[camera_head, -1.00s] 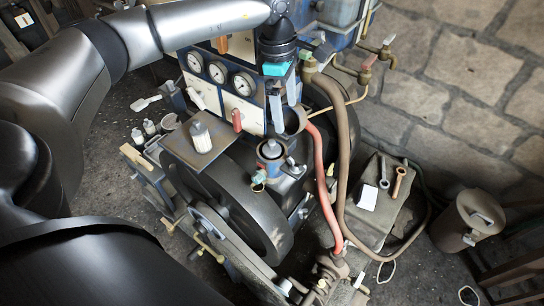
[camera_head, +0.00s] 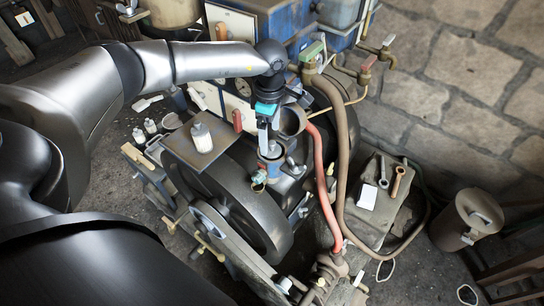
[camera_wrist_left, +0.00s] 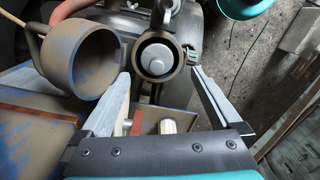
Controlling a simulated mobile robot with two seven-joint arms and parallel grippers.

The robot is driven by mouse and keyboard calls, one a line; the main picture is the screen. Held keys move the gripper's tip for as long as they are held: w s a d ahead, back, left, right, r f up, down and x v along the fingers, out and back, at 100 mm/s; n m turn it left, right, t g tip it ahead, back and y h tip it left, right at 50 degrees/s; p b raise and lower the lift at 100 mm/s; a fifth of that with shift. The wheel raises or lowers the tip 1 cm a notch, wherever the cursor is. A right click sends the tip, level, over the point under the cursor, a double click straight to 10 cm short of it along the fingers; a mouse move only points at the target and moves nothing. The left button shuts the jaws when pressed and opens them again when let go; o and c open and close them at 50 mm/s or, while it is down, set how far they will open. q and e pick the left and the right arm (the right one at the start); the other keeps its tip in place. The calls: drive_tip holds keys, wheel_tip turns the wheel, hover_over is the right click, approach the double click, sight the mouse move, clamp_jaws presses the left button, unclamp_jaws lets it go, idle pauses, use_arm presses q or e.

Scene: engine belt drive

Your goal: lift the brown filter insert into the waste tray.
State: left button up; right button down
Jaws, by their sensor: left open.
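My left gripper (camera_head: 268,145) is open and points down at the blue filter housing (camera_head: 271,168) on the engine. In the left wrist view its fingers stand apart (camera_wrist_left: 160,74), on either side of the round housing mouth (camera_wrist_left: 173,82). Inside the mouth sits a grey round insert with a raised knob (camera_wrist_left: 155,58). It looks grey rather than brown, and its sides are hidden by the housing. I see no gap closed on it; nothing is held. I cannot clearly pick out the waste tray. My right gripper is not in view.
An open brown cup-shaped pipe mouth (camera_wrist_left: 82,58) stands close beside the left finger. A red hose (camera_head: 324,190) and a brown hose (camera_head: 346,170) run to the right. A large flywheel (camera_head: 235,200) is in front. A metal canister (camera_head: 467,220) stands at right.

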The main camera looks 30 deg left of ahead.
sight(271, 142)
use_arm(q)
drive_tip(key=f, duration=0.4)
drive_tip(key=shift+w, duration=0.2)
clamp_jaws()
idle(0.6)
